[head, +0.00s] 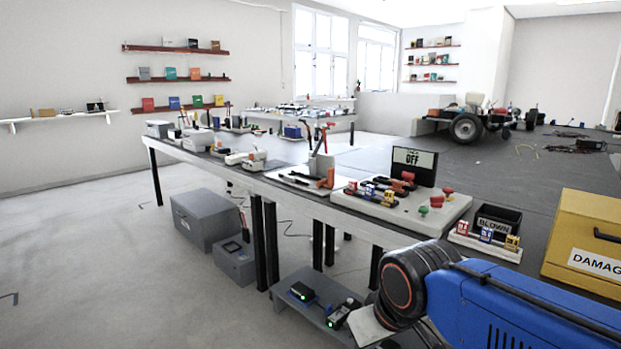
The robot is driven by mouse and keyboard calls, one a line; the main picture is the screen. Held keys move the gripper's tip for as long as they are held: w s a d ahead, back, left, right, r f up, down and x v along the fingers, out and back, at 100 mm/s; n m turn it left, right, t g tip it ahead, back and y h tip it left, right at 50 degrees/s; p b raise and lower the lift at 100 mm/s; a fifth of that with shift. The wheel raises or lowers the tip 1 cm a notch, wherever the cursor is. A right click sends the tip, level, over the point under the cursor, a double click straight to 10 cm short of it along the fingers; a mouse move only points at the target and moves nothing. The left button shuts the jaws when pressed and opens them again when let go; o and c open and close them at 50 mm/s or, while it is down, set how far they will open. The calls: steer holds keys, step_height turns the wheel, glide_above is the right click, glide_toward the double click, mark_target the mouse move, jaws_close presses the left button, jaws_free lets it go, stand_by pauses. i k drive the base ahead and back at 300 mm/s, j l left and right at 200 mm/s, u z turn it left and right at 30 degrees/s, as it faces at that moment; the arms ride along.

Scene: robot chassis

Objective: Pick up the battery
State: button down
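Two small dark blocks with green lights sit on a low grey shelf under the long table. One block (302,292) is at the left of the shelf, and another block (338,316) is to its right. They look like battery packs or chargers, but I cannot tell which is the battery. My blue arm comes in from the lower right, and its dark round joint is near the right side of the shelf. My gripper is not clearly visible, so its opening and any hold are hidden.
The table above carries a switch panel (402,207), a tray of small blocks (486,240), a black bin (497,220) and a yellow box (590,240). Grey cases (205,219) stand on the floor left of the low shelf (286,299). Table legs stand close to the shelf. The left floor is clear.

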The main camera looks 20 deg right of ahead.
mark_target(173, 134)
steer(key=i+j+u, duration=0.35)
steer(key=i, duration=0.55)
steer(key=i+u, duration=0.3)
steer(key=i, duration=3.9)
